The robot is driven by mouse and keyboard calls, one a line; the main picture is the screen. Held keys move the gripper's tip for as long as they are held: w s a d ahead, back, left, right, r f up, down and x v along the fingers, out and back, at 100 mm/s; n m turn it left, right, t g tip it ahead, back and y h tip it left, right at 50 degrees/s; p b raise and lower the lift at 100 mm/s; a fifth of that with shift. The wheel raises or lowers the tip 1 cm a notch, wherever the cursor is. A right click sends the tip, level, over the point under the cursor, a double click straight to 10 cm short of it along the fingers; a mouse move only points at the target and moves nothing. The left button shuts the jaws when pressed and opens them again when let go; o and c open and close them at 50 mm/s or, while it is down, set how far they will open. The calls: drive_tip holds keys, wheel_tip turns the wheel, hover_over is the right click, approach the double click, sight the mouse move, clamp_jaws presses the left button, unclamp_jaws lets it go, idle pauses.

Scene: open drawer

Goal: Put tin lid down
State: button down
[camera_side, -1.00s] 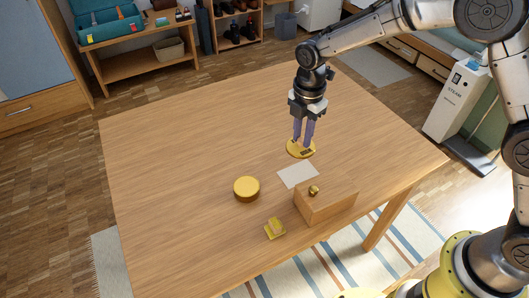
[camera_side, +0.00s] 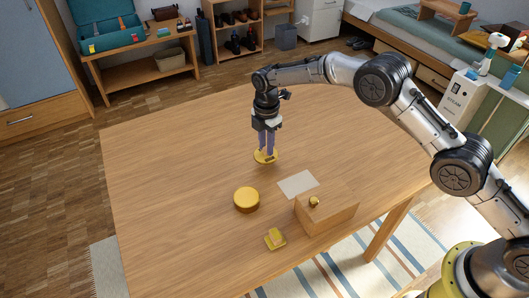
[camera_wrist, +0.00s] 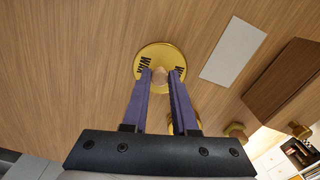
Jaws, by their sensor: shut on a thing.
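The tin lid (camera_side: 265,157) is a flat gold disc held level by my gripper (camera_side: 265,152), left of the white card. My gripper (camera_wrist: 160,74) is shut on a small knob at the lid's middle. The lid is low over the table; I cannot tell whether it touches. A round gold tin (camera_side: 246,200) stands on the table, nearer the side camera than the lid and apart from it.
A white card (camera_side: 298,184) lies flat on the wooden table (camera_side: 180,150). A wooden box with a drawer (camera_side: 330,212) and a round knob (camera_side: 314,202) stands right of the tin. A small yellow object (camera_side: 275,239) lies near the front edge. The table's left and back are clear.

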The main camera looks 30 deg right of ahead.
sight(265, 147)
drive_tip(key=shift+w+a+f, duration=0.15)
drive_tip(key=shift+w+f, duration=0.25)
drive_tip(key=shift+f, duration=1.6)
drive_tip(key=shift+f, duration=0.15)
drive_tip(key=c, duration=0.7)
unclamp_jaws()
wheel_tip(265, 147, up, 12)
drive_tip(key=shift+r, duration=0.2)
